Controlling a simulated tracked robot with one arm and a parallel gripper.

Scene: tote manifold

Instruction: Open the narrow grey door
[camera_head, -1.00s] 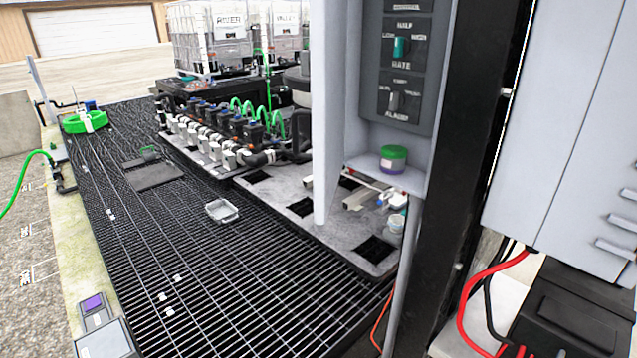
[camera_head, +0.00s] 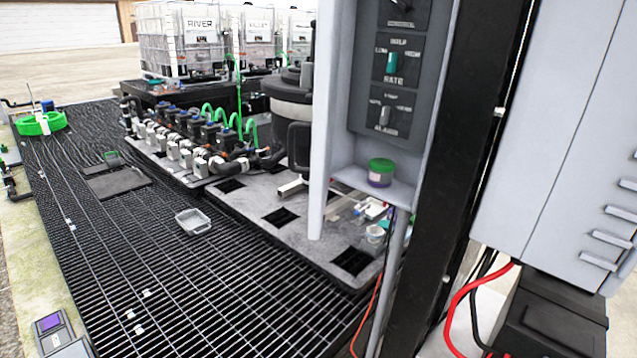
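A narrow grey door (camera_head: 330,120) stands at the left side of a tall, narrow grey cabinet. I see it at a steep angle, and it looks swung outward, with the cabinet front open beside it. Inside the cabinet is a dark control panel (camera_head: 393,75) with a teal knob and a grey knob. No handle shows on the door. My gripper is not in view.
A black post (camera_head: 470,130) and a larger grey box (camera_head: 560,120) with red and black cables stand close on the right. Black grating (camera_head: 110,250) covers the floor at left, with a small tray (camera_head: 193,222) on it. Pumps and a black tank (camera_head: 290,105) stand behind.

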